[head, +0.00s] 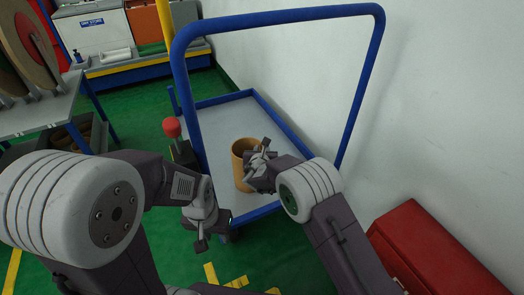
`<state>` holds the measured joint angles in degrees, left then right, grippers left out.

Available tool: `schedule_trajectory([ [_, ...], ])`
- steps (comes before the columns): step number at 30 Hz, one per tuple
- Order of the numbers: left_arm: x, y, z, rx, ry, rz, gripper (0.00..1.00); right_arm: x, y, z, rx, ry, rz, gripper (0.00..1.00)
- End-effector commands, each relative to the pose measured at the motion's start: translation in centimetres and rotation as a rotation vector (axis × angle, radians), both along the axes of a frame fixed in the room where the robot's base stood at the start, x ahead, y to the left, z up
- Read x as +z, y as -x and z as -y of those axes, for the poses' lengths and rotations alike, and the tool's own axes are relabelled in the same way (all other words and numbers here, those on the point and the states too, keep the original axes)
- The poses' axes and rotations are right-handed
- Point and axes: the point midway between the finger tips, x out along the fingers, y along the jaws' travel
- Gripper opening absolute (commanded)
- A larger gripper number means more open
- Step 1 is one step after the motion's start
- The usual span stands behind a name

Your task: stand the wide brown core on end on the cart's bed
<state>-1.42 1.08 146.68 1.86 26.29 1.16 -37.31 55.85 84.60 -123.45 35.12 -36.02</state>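The wide brown core (241,173) is upright on the grey bed (228,115) of the blue-framed cart, near the bed's front edge, with its open end up. My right gripper (262,152) is at the core's right side, over its rim, and hides part of it. Whether its fingers are closed on the core wall or only beside it, I cannot tell. My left gripper (203,236) points down by the cart's front left corner, apart from the core, with nothing visible in it. Its finger gap does not show clearly.
The cart's blue handle (280,17) arches over the bed. A red knob (172,127) stands left of the cart. A grey table (40,115) with large discs is at left, a red cabinet (430,250) at lower right, a white wall at right. The bed behind the core is clear.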

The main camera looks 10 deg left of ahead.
Motion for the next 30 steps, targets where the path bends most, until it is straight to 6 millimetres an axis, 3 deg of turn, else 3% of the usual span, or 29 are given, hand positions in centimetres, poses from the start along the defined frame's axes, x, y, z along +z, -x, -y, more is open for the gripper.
schedule_trajectory([
  [13, 0.6, 0.0, 0.0, 0.000, 0.000, 0.000, 0.36, 0.7, 0.5, 0.0, 0.001, 0.001, -0.001, 0.34],
  [30, 3.9, 0.0, 0.0, 0.000, 0.000, 0.000, 0.36, 5.2, 9.9, 0.8, 0.002, 0.000, 0.000, 0.34],
])
